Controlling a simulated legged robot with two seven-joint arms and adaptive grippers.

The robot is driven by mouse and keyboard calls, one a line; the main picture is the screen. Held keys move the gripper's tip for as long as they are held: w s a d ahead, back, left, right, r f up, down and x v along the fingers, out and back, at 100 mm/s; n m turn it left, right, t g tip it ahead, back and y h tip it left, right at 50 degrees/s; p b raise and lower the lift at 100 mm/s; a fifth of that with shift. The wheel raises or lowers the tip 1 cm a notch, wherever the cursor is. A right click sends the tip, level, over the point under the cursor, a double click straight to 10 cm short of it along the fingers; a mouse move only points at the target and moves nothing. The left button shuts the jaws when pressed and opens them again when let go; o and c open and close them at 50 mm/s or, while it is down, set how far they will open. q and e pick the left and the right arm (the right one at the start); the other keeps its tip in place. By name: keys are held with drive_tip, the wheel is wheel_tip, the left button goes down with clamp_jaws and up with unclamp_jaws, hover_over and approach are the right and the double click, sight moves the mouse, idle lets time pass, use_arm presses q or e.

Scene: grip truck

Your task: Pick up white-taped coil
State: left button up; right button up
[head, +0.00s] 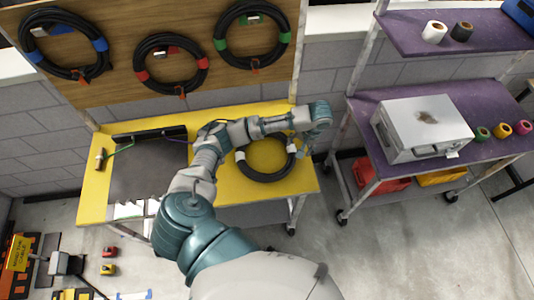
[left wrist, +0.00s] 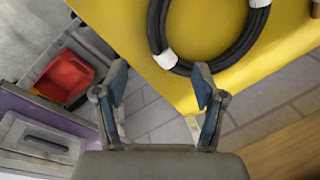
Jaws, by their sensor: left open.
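The white-taped coil (head: 265,178) is a black cable loop with white tape bands, lying flat on the yellow table (head: 235,192). My left forearm crosses just above its far side in the head view and hides part of it. In the left wrist view the coil (left wrist: 154,28) shows at the top, partly cut off, with white tape at its lower left. My left gripper (head: 318,115) is past the table's right end, up and right of the coil. In the left wrist view the left gripper (left wrist: 160,78) is open and empty, apart from the coil. My right gripper is not in view.
Coils with blue (head: 100,44), red (head: 142,76) and green (head: 220,44) tape hang on the wooden board. A purple-shelved cart (head: 365,108) with a silver case (head: 425,125) stands right of the table. A dark panel (head: 140,170) covers the table's left part.

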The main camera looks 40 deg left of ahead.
sight(290, 162)
use_arm(q)
drive_tip(key=a+f, duration=0.1)
drive_tip(key=f, duration=0.4)
drive_tip(key=a+f+p, duration=0.1)
drive_tip(key=f, duration=0.9)
drive_tip(key=shift+s+a, duration=0.3)
drive_tip(key=shift+a, duration=0.1)
clamp_jaws()
drive_tip(key=shift+r, duration=0.1)
